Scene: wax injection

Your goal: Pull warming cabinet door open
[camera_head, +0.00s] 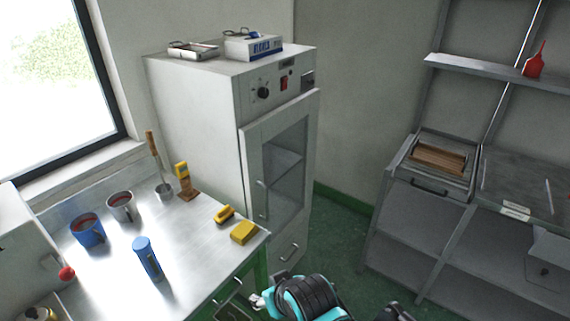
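The warming cabinet (190,120) is a tall white unit standing in the corner behind the metal bench. Its door (247,160) has a white frame, a glass pane and a vertical handle (262,199) on the left side. Shelves show dimly through the glass. The door looks closed or nearly so; I cannot tell whether there is a small gap. A teal and black part of my arm (310,300) shows at the bottom middle, below and in front of the cabinet. Neither gripper can be made out, and nothing of mine touches the handle.
The metal bench (190,240) at left holds a blue mug (87,230), a grey mug (122,207), a blue cylinder (147,258) and a yellow block (244,232) near the cabinet. Grey shelving (405,235) stands at right. Green floor (340,235) is clear between.

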